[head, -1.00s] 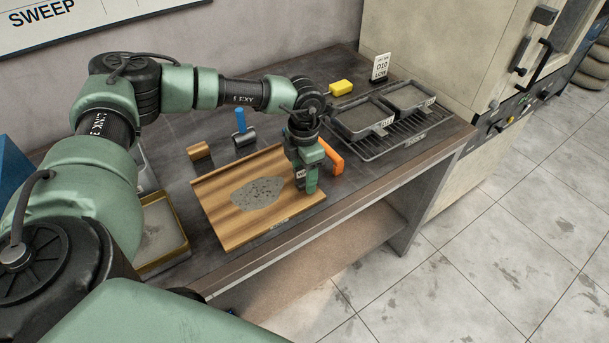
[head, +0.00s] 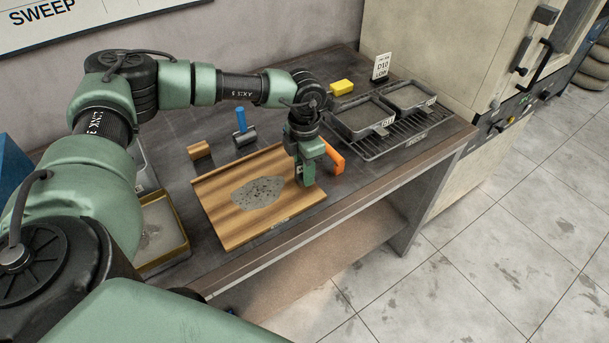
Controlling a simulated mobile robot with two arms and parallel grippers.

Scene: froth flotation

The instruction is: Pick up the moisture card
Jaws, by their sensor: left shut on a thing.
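A white card marked "D10 LOW" (head: 381,66) stands upright in a dark holder at the back of the bench, left of the oven; I take it to be the moisture card. My left gripper (head: 307,184) points down over the right end of the wooden board (head: 232,238), well in front of the card and apart from it. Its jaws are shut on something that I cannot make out. An orange object (head: 334,158) shows right beside the gripper, partly hidden by it; I cannot tell whether they touch. My right gripper is not in view.
A grey sample patch (head: 258,192) lies on the board. Two grey pans (head: 362,133) stand on a wire rack (head: 412,139), near the card. A yellow block (head: 341,87) lies left of the card. A blue-handled tool (head: 241,120) and a tray (head: 185,250) are at left.

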